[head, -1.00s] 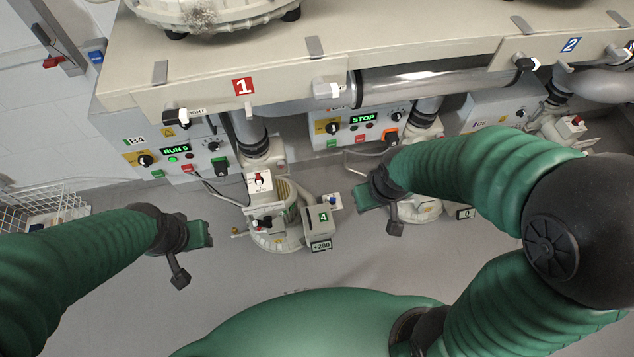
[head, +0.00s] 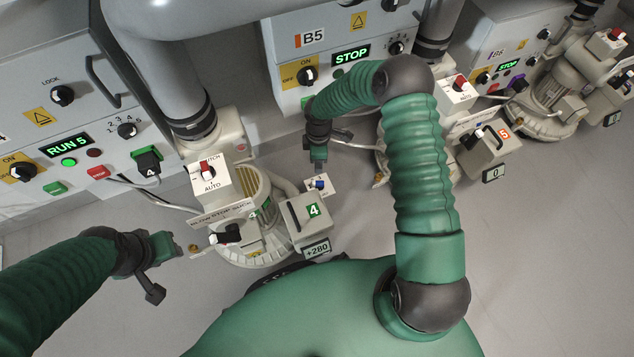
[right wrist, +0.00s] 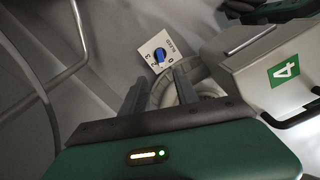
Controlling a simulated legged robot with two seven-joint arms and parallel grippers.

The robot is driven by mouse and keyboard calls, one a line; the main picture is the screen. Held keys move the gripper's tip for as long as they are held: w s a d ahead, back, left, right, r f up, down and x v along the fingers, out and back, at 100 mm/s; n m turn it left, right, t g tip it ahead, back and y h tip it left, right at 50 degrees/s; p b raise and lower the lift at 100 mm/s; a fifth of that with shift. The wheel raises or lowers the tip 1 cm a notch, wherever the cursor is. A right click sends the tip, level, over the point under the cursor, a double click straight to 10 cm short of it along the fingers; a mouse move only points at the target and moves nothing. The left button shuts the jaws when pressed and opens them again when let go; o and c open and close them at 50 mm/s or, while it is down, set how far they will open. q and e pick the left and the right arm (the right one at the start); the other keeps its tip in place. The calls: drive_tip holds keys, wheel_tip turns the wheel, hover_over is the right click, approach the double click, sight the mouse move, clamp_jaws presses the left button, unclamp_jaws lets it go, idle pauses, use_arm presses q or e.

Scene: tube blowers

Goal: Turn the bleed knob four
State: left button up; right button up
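The bleed knob of blower four is a small blue knob (head: 320,184) on a white dial plate beside the grey box marked 4 (head: 302,222). In the right wrist view the blue knob (right wrist: 160,55) sits on its numbered plate, just beyond my fingertips. My right gripper (head: 318,160) is above and close to the plate in the head view. In the right wrist view my right gripper (right wrist: 157,85) has its two fingers apart with nothing gripped. My left gripper (head: 172,246) is left of blower four, apart from it; its finger opening cannot be made out.
Blower four (head: 252,235) has a red-knob switch (head: 206,168) and a black lever (head: 228,235). Box 5 (head: 490,145) stands at right. Lower-right floor is clear.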

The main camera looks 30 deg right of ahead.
wheel_tip(320, 180, down, 14)
drive_tip(key=b, duration=0.7)
drive_tip(key=shift+f, duration=0.15)
clamp_jaws()
